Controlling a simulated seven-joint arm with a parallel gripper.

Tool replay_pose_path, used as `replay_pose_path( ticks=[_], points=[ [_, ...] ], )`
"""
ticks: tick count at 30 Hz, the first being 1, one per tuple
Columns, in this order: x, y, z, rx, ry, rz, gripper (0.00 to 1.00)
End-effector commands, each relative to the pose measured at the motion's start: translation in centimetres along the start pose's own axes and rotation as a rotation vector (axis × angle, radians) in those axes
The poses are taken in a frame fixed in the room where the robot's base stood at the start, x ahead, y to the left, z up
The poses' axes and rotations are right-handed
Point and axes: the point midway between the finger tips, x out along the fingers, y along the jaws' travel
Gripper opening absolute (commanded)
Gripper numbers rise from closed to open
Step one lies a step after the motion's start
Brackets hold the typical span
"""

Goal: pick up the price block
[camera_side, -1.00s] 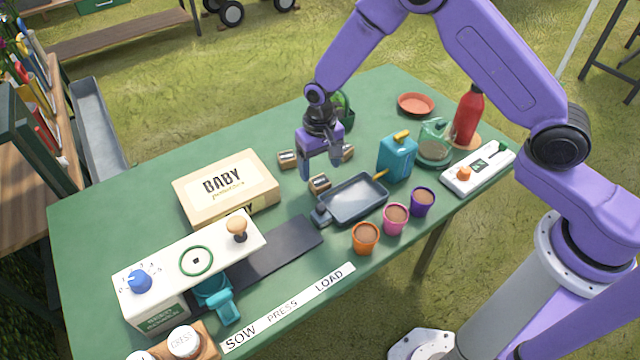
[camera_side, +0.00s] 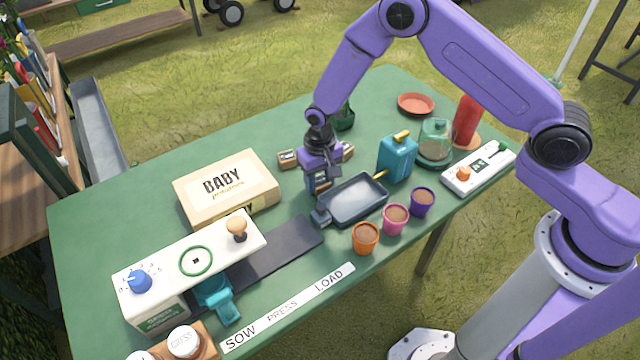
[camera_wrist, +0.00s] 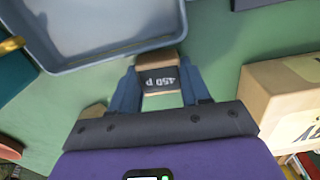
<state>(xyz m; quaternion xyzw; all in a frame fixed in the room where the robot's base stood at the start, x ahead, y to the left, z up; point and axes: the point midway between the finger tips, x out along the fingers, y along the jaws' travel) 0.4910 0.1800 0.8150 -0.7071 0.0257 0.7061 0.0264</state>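One price block, wooden with a dark face marked "450 P" (camera_wrist: 160,79), lies between the fingers of my gripper (camera_wrist: 161,85) in the wrist view. The fingers are down on both sides of it, very close to its sides. I cannot tell whether they press on it. In the side view my gripper (camera_side: 321,185) is low over the table, just behind the grey tray, and largely hides this block. Another small wooden block (camera_side: 288,158) lies to the left of the gripper, and one more (camera_side: 347,152) shows to its right.
The grey tray (camera_side: 377,210) lies close in front of my gripper. A teal can (camera_side: 397,158) stands to the right, and the BABY box (camera_side: 250,195) to the left. Several filled pots, such as the orange one (camera_side: 365,238), stand in front. The green table (camera_side: 130,190) is clear at the back left.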

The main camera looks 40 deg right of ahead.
Motion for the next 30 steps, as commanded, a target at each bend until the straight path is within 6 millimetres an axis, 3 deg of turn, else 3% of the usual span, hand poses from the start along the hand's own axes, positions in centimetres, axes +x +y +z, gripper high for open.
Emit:
replay_pose_path(
  ticks=[14, 20, 30],
  points=[
    [-0.7, 0.0, 0.1, -0.001, -0.002, 0.001, 0.17],
    [-3.0, 0.0, 0.0, 0.0, 0.001, 0.0, 0.17],
    [-8.2, 1.7, 3.9, 0.0, 0.002, -0.001, 0.17]
  ],
)
